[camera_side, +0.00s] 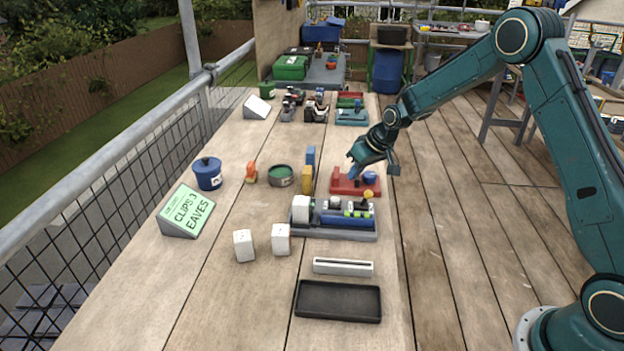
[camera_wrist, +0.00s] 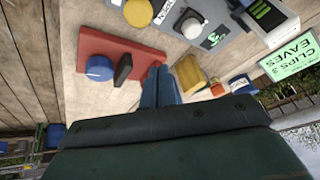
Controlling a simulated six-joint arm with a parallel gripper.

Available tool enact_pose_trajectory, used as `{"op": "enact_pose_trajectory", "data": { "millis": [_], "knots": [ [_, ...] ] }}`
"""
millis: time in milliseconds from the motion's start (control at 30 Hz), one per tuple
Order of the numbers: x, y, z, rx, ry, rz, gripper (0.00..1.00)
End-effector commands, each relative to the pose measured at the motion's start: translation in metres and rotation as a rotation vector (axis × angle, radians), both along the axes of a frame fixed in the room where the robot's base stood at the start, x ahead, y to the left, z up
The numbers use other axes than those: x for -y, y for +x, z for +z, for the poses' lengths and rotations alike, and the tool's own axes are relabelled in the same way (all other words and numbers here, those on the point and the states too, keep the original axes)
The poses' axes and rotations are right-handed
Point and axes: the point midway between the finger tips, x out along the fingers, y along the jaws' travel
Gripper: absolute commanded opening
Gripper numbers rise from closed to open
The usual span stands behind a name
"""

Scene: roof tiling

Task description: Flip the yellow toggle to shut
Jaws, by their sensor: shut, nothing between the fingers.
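A yellow round-topped part (camera_side: 368,194) sits at the right end of a grey panel (camera_side: 345,236). In the wrist view this yellow part (camera_wrist: 138,13) is at the top edge, left of a white knob (camera_wrist: 191,24). I cannot tell which position it is in. My gripper (camera_side: 353,170) is shut and empty, beside and over a red fixture (camera_side: 341,186). In the wrist view its blue fingers (camera_wrist: 160,82) are together, close to the fixture's black lever (camera_wrist: 123,69) and apart from the yellow part. I cannot tell whether they touch the fixture.
The red fixture has a blue knob (camera_wrist: 99,68). A yellow block (camera_side: 306,178) and blue block (camera_side: 311,156) stand left of it. A green dish (camera_side: 281,177), white blocks (camera_side: 243,245) and a black tray (camera_side: 338,301) are nearby. The bench's right edge is close.

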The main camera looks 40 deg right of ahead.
Motion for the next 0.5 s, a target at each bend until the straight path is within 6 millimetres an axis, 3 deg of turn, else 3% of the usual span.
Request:
{"op": "enact_pose_trajectory", "data": {
  "millis": [500],
  "knots": [
    [0.022, -0.044, 0.047, 0.003, 0.000, -0.003, 0.00]
  ]
}}
